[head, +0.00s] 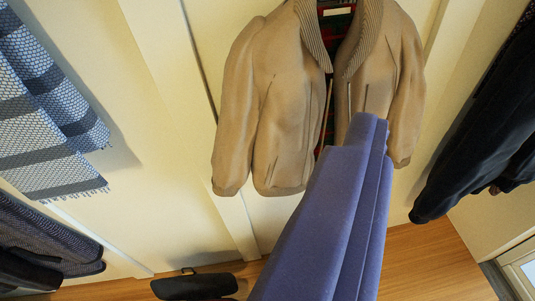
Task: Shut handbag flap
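A dark, flattish object with a small loop on top (195,286) sits low in the view on the wooden surface. It may be the handbag, but it is cut off by the bottom edge, and I cannot make out a flap or whether one is open. My gripper (370,135), blue-purple and long, reaches up from the bottom middle in front of the hanging jacket, to the right of the dark object and apart from it. Its parts overlap from this angle, so its opening cannot be judged. I see nothing held at its tips.
A tan jacket (270,110) hangs on the pale wall behind my gripper. A blue patterned scarf (40,110) and dark knitwear (35,240) hang at the left. Dark clothes (480,130) hang at the right. The wooden surface (435,265) is bare at lower right.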

